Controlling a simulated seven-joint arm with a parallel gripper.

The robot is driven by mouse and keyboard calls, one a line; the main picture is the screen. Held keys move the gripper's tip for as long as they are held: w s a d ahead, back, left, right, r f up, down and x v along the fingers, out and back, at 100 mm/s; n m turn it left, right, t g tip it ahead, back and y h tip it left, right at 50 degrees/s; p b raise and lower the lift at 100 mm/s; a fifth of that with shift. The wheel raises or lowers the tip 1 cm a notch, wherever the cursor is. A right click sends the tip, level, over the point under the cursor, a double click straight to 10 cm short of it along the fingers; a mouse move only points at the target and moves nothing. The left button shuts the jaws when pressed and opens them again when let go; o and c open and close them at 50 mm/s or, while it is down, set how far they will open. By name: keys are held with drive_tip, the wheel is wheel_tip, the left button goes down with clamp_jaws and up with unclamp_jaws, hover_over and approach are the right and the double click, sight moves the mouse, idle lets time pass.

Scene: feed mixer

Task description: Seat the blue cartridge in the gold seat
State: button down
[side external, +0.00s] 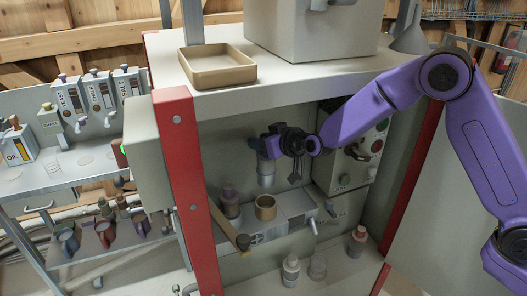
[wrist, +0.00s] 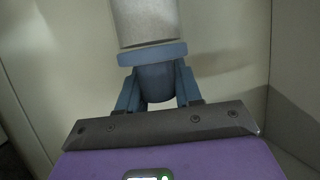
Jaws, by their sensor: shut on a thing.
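In the side view my gripper (side external: 268,146) is inside the cabinet, shut on the blue cartridge (side external: 266,173), which hangs roughly upright with its pale grey cylindrical part downward. In the wrist view my gripper (wrist: 157,92) has one finger on each side of the cartridge's dark blue body; its wider blue collar (wrist: 152,54) and speckled grey cylinder (wrist: 146,22) show beyond the fingers. The gold seat (side external: 265,207), a short open ring, stands on the grey block below the cartridge. A visible gap separates them. The seat does not show in the wrist view.
A dark purple cylinder (side external: 229,203) stands left of the seat. A control box (side external: 365,150) is to the right. Several bottles stand on the lower shelf. Red posts (side external: 187,190) frame the opening.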

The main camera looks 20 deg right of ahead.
sight(263, 176)
idle(0.3)
drive_tip(key=shift+f, duration=5.7)
drive_tip(key=c, duration=0.7)
unclamp_jaws()
drive_tip(key=shift+s, duration=0.15)
drive_tip(key=v, duration=1.7)
drive_tip(key=shift+s, duration=0.1)
